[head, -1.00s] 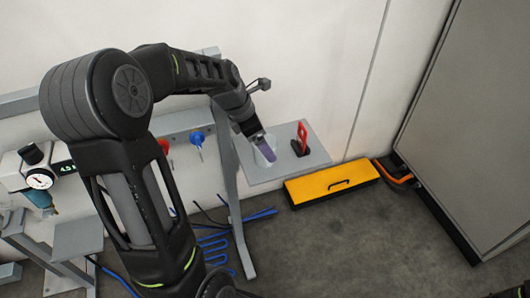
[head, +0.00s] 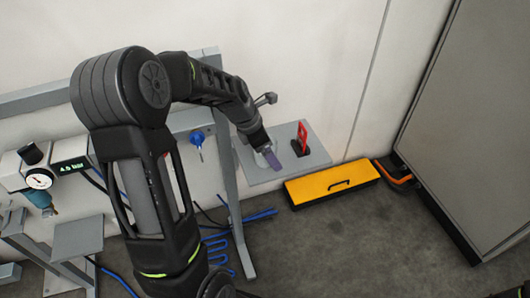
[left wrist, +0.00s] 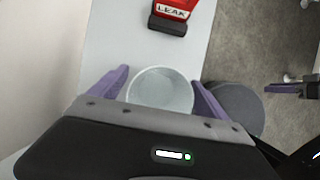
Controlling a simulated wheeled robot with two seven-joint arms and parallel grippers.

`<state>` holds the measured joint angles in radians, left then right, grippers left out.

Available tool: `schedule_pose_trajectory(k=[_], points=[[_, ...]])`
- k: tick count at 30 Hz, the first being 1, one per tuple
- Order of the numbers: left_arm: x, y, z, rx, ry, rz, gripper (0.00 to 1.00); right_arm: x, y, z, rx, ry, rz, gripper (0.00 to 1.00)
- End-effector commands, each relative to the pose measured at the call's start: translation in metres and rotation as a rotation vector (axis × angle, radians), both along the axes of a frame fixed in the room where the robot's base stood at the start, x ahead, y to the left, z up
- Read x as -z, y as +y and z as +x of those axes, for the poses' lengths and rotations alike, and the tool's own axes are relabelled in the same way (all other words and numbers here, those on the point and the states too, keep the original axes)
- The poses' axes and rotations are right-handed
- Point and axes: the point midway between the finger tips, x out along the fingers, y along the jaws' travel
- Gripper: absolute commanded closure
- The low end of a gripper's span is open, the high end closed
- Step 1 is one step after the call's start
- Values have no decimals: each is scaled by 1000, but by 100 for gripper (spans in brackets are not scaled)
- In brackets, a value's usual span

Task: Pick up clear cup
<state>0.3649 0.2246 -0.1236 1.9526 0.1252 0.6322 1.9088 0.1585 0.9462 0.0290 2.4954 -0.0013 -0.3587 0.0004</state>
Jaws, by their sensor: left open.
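The clear cup (left wrist: 161,90) stands on a small grey shelf, seen from above in the left wrist view. In the head view it is mostly hidden behind my left gripper (head: 269,155). My left gripper (left wrist: 160,88) is open, with one purple finger on each side of the cup. I cannot tell whether either finger touches it. My right gripper is not clearly identifiable in these views.
A red tag marked LEAK (left wrist: 174,10) in a black base stands on the grey shelf (head: 318,152) beyond the cup. A gauge unit (head: 40,180) and blue valve (head: 197,138) are at left.

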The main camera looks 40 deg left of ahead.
Motion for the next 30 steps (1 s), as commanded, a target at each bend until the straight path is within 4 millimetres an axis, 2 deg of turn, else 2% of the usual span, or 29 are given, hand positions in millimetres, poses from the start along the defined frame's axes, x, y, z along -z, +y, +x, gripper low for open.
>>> schedule_pose_trajectory(k=[6, 30], points=[[0, 0, 0, 0, 0, 0, 13, 0, 0, 0, 0, 0, 0, 64], [0, 0, 0, 0, 0, 0, 77, 0, 0, 0, 0, 0, 0, 64]])
